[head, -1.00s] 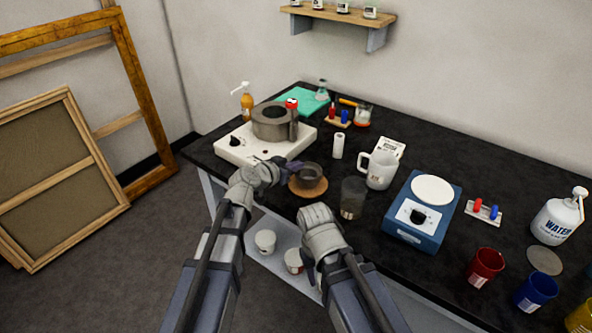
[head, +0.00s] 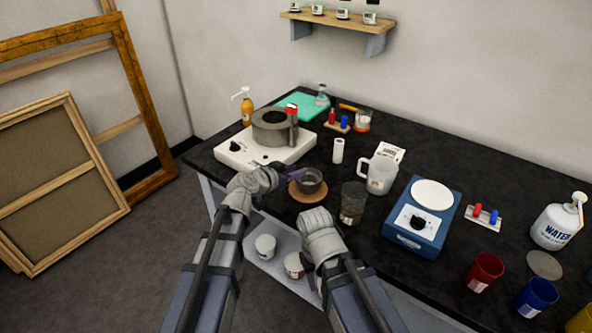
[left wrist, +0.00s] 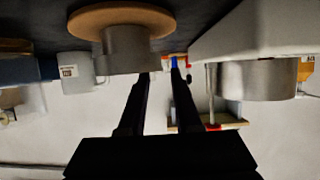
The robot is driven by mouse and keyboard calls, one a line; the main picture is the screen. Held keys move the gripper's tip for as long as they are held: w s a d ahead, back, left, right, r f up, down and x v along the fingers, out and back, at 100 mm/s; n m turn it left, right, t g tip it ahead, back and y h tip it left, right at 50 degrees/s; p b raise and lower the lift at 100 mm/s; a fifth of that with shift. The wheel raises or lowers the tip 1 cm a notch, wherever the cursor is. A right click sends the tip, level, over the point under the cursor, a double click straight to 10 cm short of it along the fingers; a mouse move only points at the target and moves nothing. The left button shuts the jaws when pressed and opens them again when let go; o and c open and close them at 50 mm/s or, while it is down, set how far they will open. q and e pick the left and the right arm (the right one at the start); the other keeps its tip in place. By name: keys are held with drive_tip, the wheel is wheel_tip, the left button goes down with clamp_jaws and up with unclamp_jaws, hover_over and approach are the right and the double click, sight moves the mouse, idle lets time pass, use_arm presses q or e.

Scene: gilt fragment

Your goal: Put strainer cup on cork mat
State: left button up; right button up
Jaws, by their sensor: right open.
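The strainer cup (head: 310,182), a small dark grey cup, stands upright on the round brown cork mat (head: 295,195) near the table's front edge. In the left wrist view, the picture is upside down; the cup (left wrist: 125,50) rests on the mat (left wrist: 92,20). My left gripper (head: 274,180) is beside the cup, on its left, with a gap between. Its two fingers (left wrist: 160,75) are apart with nothing between them. My right gripper (head: 316,215) is open at the front edge, below the mat; its fingertips are hard to see.
A white hotplate (head: 240,150) with a grey pot (head: 268,128) stands behind left. A glass beaker (head: 352,205) is close to the mat's right. A white pitcher (head: 380,178) and blue stirrer unit (head: 408,235) stand further right.

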use_arm(q)
drive_tip(key=p+v, duration=0.4)
drive_tip(key=v, duration=0.7)
drive_tip(key=s+d+f+g+y, duration=0.2)
drive_tip(key=s+d+f+g, duration=0.15)
drive_tip(key=s+f, duration=0.2)
drive_tip(key=s+d+f+g+y, duration=0.1)
drive_tip(key=s+d+f+g, duration=0.1)
drive_tip(key=s+f+g, duration=0.3)
drive_tip(key=s+a+f+n+g+y, duration=0.2)
drive_tip(key=s+y, duration=0.4)
drive_tip(key=s, duration=0.3)
drive_tip(key=a+n, duration=0.1)
drive_tip(key=a, duration=0.1)
drive_tip(key=shift+a+f+g, duration=0.3)
drive_tip(key=shift+a+g, duration=0.05)
